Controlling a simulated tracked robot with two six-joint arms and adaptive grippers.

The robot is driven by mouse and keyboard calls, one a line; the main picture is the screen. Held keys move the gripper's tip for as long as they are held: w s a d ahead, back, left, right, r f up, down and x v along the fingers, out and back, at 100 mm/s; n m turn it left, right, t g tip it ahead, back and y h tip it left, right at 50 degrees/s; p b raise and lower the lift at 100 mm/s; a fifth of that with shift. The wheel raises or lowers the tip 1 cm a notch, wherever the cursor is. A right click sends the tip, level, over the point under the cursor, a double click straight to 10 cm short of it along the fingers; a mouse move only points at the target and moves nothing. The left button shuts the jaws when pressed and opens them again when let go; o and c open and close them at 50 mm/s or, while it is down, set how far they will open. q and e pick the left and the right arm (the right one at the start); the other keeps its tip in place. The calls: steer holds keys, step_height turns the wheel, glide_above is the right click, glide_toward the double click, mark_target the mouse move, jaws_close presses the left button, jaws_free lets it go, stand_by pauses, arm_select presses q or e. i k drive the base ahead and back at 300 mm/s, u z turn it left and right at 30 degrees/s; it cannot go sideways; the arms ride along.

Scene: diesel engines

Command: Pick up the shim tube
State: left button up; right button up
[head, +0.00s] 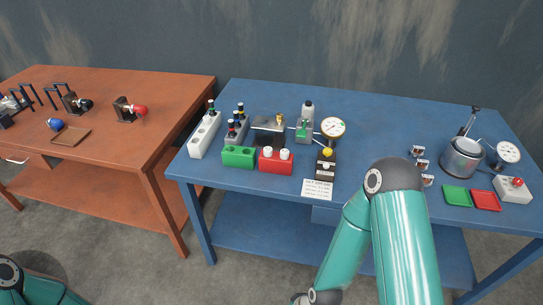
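I cannot tell for sure which item is the shim tube. Small dark-capped tubes (239,112) stand upright in a grey rack on the blue table (380,115), left of centre. One more capped tube (211,107) stands at the back end of a white rack (204,138) with empty holes. Neither gripper shows. My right arm rises over the table's front edge and bends back down, with its end out of frame at the bottom. Only a bit of my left arm shows at the bottom left corner.
A green block (238,157), a red block (275,164) with white pieces and a gauge (333,128) stand close to the racks. A metal pot (462,157), a green tray (457,195) and a red tray (485,201) are at right. The back middle of the table is clear.

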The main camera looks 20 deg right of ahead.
mark_target(267, 150)
steer(key=z, duration=0.05)
steer(key=i, duration=0.9)
steer(key=u, duration=0.1)
